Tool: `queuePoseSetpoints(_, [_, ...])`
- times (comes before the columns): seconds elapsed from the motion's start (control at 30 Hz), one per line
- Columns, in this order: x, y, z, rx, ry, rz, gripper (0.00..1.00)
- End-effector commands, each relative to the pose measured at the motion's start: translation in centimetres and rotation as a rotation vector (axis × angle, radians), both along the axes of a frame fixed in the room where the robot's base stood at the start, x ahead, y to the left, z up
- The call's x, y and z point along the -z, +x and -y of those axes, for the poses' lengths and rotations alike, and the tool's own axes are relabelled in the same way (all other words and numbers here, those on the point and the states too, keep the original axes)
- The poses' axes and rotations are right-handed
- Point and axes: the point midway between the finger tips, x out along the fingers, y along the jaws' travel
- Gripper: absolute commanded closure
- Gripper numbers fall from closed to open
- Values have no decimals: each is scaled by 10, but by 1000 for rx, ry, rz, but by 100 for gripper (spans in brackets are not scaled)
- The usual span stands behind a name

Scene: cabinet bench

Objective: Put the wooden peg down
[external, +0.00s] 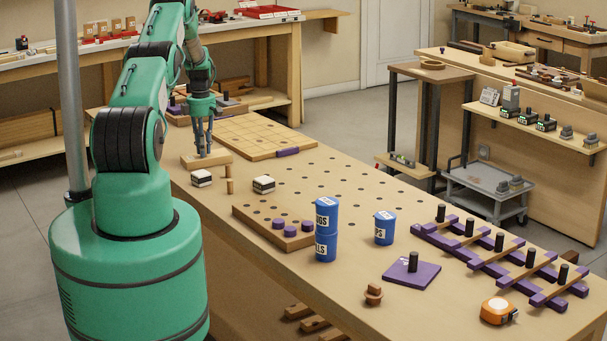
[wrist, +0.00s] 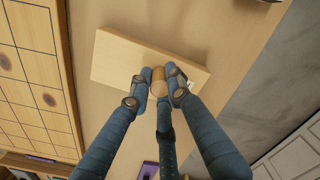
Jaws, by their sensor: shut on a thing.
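My gripper (external: 203,146) is low over a pale wooden block (external: 187,162) at the far left of the bench. In the wrist view, its dark blue fingers are shut on a wooden peg (wrist: 158,76), a short light-brown cylinder. The peg is seen nearly end-on between the fingertips, in front of the wooden block (wrist: 115,58). I cannot tell whether its lower end touches the block. In the external view, the fingers mostly hide the held peg.
A gridded wooden board (external: 255,135) lies behind. Blue cans (external: 326,225) (external: 384,228) and a purple rack (external: 500,262) stand farther right.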

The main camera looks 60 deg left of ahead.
Motion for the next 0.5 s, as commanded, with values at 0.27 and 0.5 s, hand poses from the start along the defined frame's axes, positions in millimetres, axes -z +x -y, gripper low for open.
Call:
queuePoseSetpoints(0.27, [2,0,0,0,0,0,64])
queuePoseSetpoints(0.5, [1,0,0,0,0,0,64])
